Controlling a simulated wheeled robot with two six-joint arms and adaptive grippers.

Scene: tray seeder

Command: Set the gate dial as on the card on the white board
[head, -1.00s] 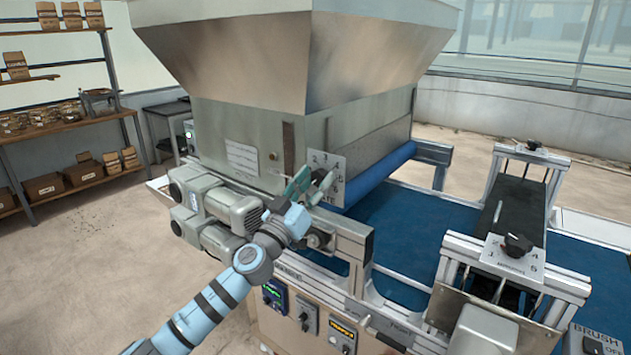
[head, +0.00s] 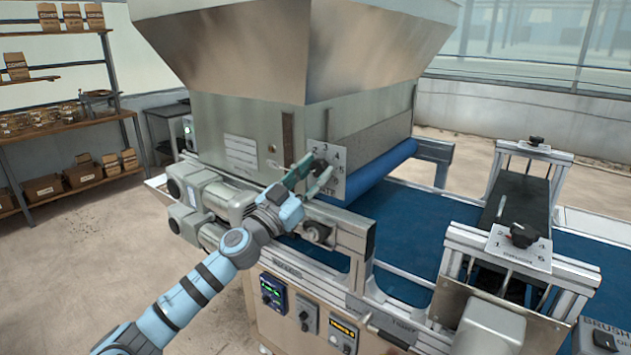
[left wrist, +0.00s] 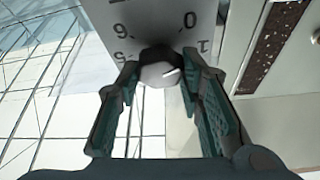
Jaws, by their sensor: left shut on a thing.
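The gate dial is a dark knob with a pale cap and a white line, and it shows in the left wrist view (left wrist: 160,72). It sits on a pale numbered plate (head: 338,186) on the hopper's front; the wrist view shows 0, 1, 5 and 6 around it. The line points right in that view; the numeral it meets is unclear. My left gripper (head: 312,177) has one finger on each side of the knob and is shut on it. The fingers hide part of the plate. My right gripper is not in view. No white board is recognisable.
A big metal hopper (head: 290,50) stands above a blue belt (head: 410,235). Another numbered dial (head: 522,235) is on a frame at the right. A brush control box (head: 605,340) is at bottom right. Small control panels (head: 305,318) are below. Shelves stand at left.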

